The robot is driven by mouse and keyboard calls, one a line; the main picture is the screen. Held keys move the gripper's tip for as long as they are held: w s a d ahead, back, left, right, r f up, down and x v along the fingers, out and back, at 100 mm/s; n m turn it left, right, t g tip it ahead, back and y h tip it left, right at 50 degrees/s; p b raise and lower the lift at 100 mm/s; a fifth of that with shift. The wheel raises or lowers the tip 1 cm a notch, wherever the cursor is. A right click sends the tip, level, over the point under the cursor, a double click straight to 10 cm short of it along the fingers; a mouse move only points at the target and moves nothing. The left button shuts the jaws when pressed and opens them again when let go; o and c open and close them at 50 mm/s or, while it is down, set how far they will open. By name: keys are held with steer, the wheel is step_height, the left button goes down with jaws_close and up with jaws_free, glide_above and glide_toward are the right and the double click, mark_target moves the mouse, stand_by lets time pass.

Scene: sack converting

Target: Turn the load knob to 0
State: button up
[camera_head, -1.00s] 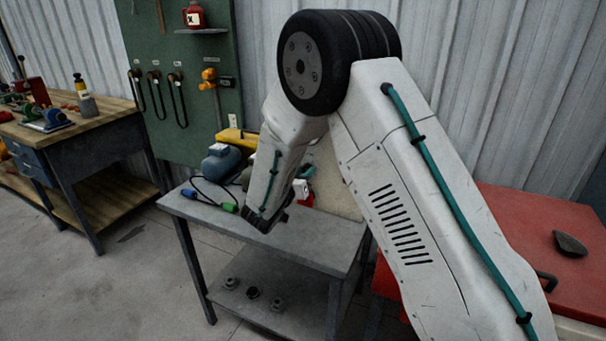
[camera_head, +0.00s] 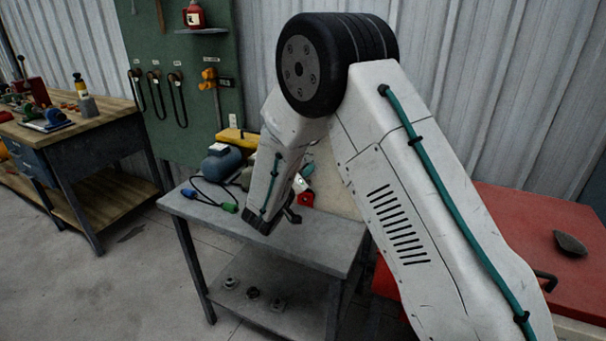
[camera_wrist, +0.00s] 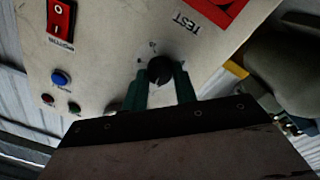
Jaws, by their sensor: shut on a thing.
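The load knob, a small round black knob (camera_wrist: 160,70), sits on a pale panel (camera_wrist: 105,60) in the wrist view. Small marks are printed around it, too blurred to read. My gripper (camera_wrist: 161,82) has its two green fingers on either side of the knob and is shut on it. The knob's pointer direction is hard to make out. In the head view my arm hides the knob and most of the panel (camera_head: 335,185).
The panel stands on a grey table (camera_head: 310,245). A blue motor-like unit (camera_head: 222,163) and cables lie to the left.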

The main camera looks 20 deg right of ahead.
steer(key=n, duration=1.3)
steer(key=n+t+y, duration=0.1)
steer(key=n, duration=1.2)
steer(key=shift+s+f+n, duration=0.1)
steer(key=shift+n, duration=0.2)
steer(key=o, duration=1)
steer(key=v, duration=0.7)
steer(key=shift+s+a, duration=0.15)
steer(key=shift+s, duration=0.2)
